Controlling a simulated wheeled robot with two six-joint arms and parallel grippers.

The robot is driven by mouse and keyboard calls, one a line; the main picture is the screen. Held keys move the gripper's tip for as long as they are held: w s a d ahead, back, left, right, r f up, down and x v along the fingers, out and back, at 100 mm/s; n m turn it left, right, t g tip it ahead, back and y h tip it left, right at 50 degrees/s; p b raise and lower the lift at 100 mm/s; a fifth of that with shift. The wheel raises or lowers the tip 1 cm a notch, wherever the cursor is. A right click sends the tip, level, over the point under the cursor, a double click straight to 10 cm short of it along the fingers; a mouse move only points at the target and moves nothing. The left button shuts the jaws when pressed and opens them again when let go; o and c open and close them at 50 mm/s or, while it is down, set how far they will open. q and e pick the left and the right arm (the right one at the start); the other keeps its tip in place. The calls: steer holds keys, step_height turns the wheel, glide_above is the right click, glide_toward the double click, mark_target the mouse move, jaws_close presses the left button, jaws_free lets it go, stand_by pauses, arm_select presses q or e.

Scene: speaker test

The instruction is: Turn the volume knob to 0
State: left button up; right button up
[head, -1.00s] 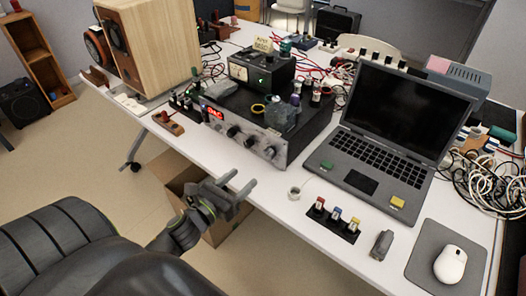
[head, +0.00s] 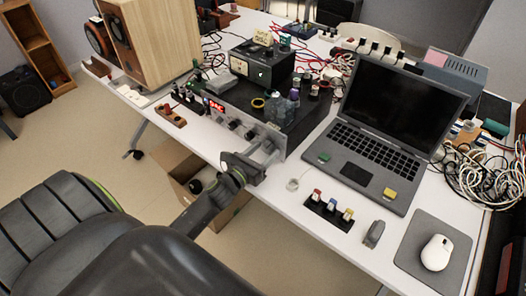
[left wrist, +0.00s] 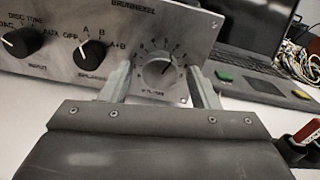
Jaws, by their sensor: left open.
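The amplifier (head: 228,121) stands on the white table with its silver front panel facing me. In the left wrist view the volume knob (left wrist: 158,72) is a silver round knob inside a numbered dial, at the panel's right end. My left gripper (head: 270,155) is at the right end of the panel. In the left wrist view its open fingers (left wrist: 160,82) stand on either side of the knob, apart from it. The knob's pointer appears to aim up and right; the exact number is too blurred to read. My right gripper is not in view.
Black speaker knob (left wrist: 90,53) and input knob (left wrist: 21,42) sit left of the volume knob. An open cardboard box (head: 180,170) stands below the table edge.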

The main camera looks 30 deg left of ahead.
arm_select(q)
steer(key=c, duration=1)
steer(key=shift+o, duration=0.2)
steer(key=shift+n, duration=0.3)
